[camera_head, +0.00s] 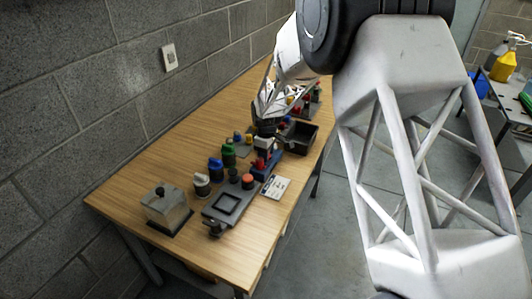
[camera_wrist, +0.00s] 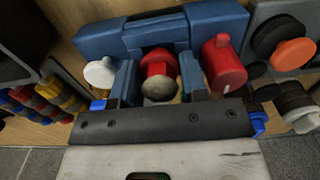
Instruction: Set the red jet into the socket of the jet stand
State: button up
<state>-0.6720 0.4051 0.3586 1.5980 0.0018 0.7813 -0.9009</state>
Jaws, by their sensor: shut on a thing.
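The blue jet stand (camera_wrist: 152,28) spans the top of the wrist view, with arms reaching toward me; it also shows in the head view (camera_head: 273,160). My gripper (camera_wrist: 158,82) is shut on the red jet (camera_wrist: 160,66), a red faceted piece with a pale rounded end. The jet sits within the stand's middle gap; its far end is hidden, so I cannot tell how deep it is. A white knobbed piece (camera_wrist: 100,73) is left of my fingers. A red cylinder (camera_wrist: 223,64) is right of them. In the head view my gripper (camera_head: 265,146) is low over the stand.
A dark open bin (camera_head: 300,136) stands behind the stand. Several coloured knobbed pieces stand to the left. A white card (camera_head: 275,187) lies right. The wall bounds the left.

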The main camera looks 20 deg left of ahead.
jog(key=shift+f, duration=0.4)
dwell(0.3)
jog(key=o, duration=1)
jog(key=shift+r, duration=3.9)
